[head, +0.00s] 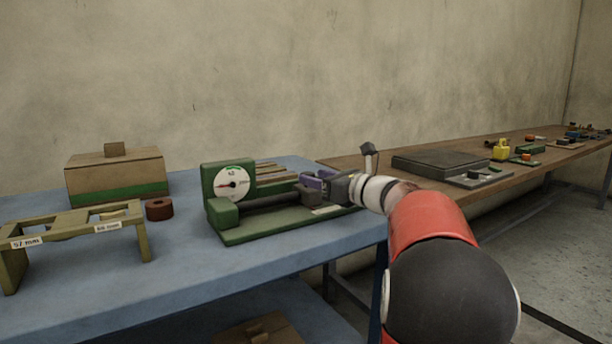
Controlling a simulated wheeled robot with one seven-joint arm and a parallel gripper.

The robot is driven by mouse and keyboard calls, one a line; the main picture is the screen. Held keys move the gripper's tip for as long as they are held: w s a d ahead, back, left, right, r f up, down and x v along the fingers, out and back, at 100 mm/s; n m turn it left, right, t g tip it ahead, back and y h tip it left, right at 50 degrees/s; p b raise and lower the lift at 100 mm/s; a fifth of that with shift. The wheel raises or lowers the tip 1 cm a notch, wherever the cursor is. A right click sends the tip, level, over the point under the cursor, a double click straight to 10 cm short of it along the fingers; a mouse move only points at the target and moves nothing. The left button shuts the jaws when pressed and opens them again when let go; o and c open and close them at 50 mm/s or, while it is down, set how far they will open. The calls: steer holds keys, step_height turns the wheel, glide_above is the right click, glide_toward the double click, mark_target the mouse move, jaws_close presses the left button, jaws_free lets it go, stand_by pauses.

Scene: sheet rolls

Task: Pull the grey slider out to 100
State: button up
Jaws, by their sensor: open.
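A green measuring fixture (285,227) stands on the blue table. Its white round dial (232,184) has a red pointer near the middle. A dark grey bar runs right from the dial block to a grey slider (306,193), which is partly hidden by my gripper. My gripper (318,180) is open at the fixture's right end, with its purple-tinted fingers beside the slider. I cannot tell whether they touch it. A pale strip (326,210) lies on the base below; its markings are too small to read.
A brown box with a green band (118,178) stands at the back left. A brown ring (159,209) and an olive stand with size labels (75,226) are left of the fixture. A wooden bench (375,165) with a dark plate (440,163) extends right.

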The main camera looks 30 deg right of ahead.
mark_target(308, 173)
steer(key=shift+x, duration=1.75)
jaws_close()
